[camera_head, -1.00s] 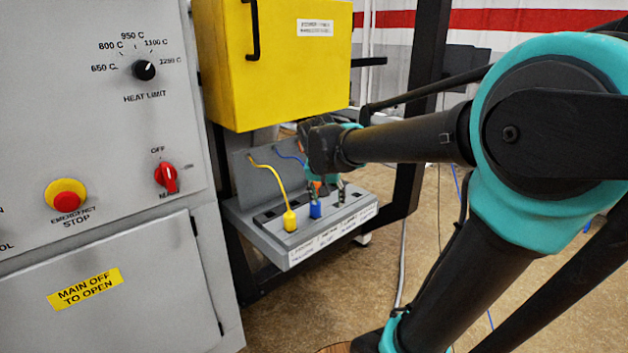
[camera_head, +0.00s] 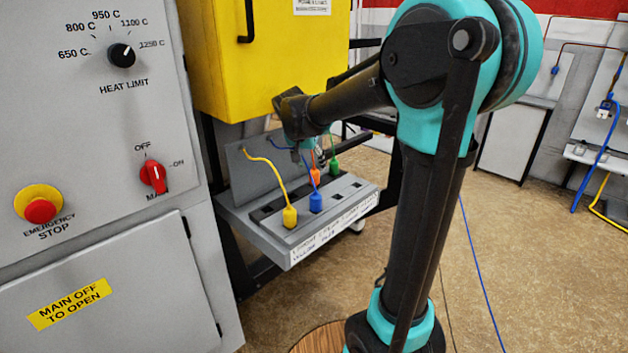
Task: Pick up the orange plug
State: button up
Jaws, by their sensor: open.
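The orange plug (camera_head: 315,175) stands in the grey socket panel (camera_head: 287,242), between the blue plug (camera_head: 315,203) and the green plug (camera_head: 334,166). Its thin orange cable rises from its top. The yellow plug (camera_head: 289,216) stands nearest on the left. My gripper (camera_head: 302,150) hangs above and behind the row of plugs, close over the orange plug and apart from it as far as I can see. It is open and empty. Its fingers are small and partly hidden by my wrist.
A yellow cabinet (camera_head: 262,75) hangs above the panel. The grey control cabinet (camera_head: 105,150) with knobs and an emergency stop stands at left. Black frame posts flank the panel.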

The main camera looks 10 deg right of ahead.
aim_at(314, 171)
jog(key=shift+x, duration=3.45)
jog(key=shift+w, duration=0.1)
jog(key=c, duration=1.3)
